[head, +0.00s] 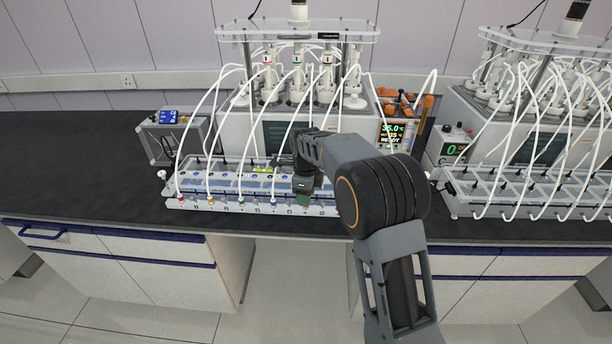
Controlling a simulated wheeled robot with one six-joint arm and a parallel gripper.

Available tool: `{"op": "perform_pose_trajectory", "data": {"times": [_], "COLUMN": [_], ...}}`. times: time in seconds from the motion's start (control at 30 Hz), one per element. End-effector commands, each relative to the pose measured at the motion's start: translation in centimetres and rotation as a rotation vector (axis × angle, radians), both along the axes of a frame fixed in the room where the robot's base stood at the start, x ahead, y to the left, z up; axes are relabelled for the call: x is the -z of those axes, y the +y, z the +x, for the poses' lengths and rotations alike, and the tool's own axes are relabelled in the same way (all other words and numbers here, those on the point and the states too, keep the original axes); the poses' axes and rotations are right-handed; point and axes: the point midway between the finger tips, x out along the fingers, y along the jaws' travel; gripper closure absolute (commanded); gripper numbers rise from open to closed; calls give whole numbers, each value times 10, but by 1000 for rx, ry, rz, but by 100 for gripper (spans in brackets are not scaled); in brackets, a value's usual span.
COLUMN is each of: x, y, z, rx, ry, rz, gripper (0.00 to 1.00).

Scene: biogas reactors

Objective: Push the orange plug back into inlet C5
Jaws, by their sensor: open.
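The inlet row (190,205) runs along the front of the left reactor unit on the bench. Its small inlet labels are too small to read, so I cannot tell which is C5. Red, yellow, green and blue fittings show along the left part of the row, with white tubes on them. I cannot make out the orange plug; my gripper and arm hide the right part of the row. My gripper (304,190) is open, pointing down over the row right of the blue fitting. Its fingertips are too small to show whether they touch anything.
White tubes arch from the left reactor's top (300,32) down to the row, close around my arm. A blue-screened box (169,128) stands at left. An orange-filled holder (402,102) stands behind right. A second reactor unit (520,190) stands at right. The bench's left end (60,150) is clear.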

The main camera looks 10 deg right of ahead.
Motion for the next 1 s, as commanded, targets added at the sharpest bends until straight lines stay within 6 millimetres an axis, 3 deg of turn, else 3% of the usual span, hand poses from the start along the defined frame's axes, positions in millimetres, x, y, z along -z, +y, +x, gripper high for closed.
{"op": "perform_pose_trajectory", "data": {"times": [0.2,0.5,0.87,1.0], "x": [-48,-92,-104,-104], "y": [0,2,1,2], "z": [1,-1,-2,1], "rx": [0,-2,-1,-185], "ry": [-8,-1,3,-17], "rz": [1,0,-1,1], "gripper": [54,54,54,54]}}
